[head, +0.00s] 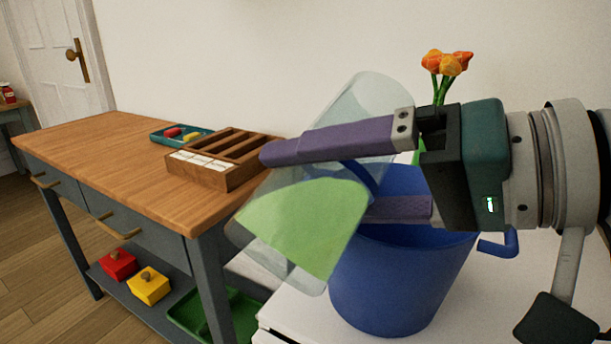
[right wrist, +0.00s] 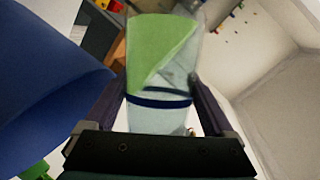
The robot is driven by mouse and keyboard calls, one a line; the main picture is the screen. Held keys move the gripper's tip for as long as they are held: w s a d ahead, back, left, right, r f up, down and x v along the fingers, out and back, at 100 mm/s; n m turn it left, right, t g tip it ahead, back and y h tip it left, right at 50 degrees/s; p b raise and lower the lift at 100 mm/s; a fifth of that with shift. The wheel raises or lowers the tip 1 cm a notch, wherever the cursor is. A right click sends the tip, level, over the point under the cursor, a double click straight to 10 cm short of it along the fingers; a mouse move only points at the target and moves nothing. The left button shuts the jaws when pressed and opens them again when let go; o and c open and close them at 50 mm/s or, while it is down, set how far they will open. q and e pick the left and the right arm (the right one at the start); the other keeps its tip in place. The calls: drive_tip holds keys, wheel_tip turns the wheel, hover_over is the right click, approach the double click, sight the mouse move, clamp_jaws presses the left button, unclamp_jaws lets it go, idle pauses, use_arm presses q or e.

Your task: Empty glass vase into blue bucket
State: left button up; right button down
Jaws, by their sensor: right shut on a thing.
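The clear glass vase (head: 292,226) is held in the air, tilted, its upper end leaning right and its lower end to the left. Green content fills its lower-left part, and a dark blue band circles it. My right gripper (head: 318,180) is shut on the vase, one purple finger on either side. In the right wrist view, the vase (right wrist: 160,115) lies between the fingers, the green at its far end. The blue bucket (head: 395,295) stands on a white surface below and behind the gripper; the vase's lower end is left of it. The bucket's inside is mostly hidden. My left gripper is out of view.
A wooden-topped table (head: 110,155) stands at left, with a wooden divided box (head: 225,175) and a teal tray (head: 160,138) on it. Red (head: 118,264) and yellow (head: 148,285) blocks sit on its lower shelf. Orange flowers (head: 447,63) rise behind my right gripper.

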drive_tip(key=shift+a+f+m+y+b, duration=0.2)
drive_tip(key=shift+m+y+b, duration=0.3)
drive_tip(key=shift+m+b, duration=0.35)
drive_tip(key=shift+w+a+r+m+g+y, duration=0.1)
drive_tip(key=shift+r+m+g+y, duration=0.1)
drive_tip(key=shift+m+g+y, duration=0.3)
drive_tip(key=shift+w+r+m+y+p, duration=0.3)
drive_tip(key=shift+w+r+m+p, duration=0.1)
drive_tip(key=shift+r+m+p, duration=0.2)
drive_tip(key=shift+f, duration=0.1)
drive_tip(key=shift+w+d+m+b, duration=0.2)
drive_tip(key=shift+w+m+b, duration=0.05)
drive_tip(key=shift+w+b, duration=0.15)
drive_tip(key=shift+w+d+f+m+b, duration=0.1)
drive_tip(key=shift+w+d+m+b, duration=0.1)
drive_tip(key=shift+w+m+b, duration=0.15)
drive_tip(key=shift+w, duration=0.1)
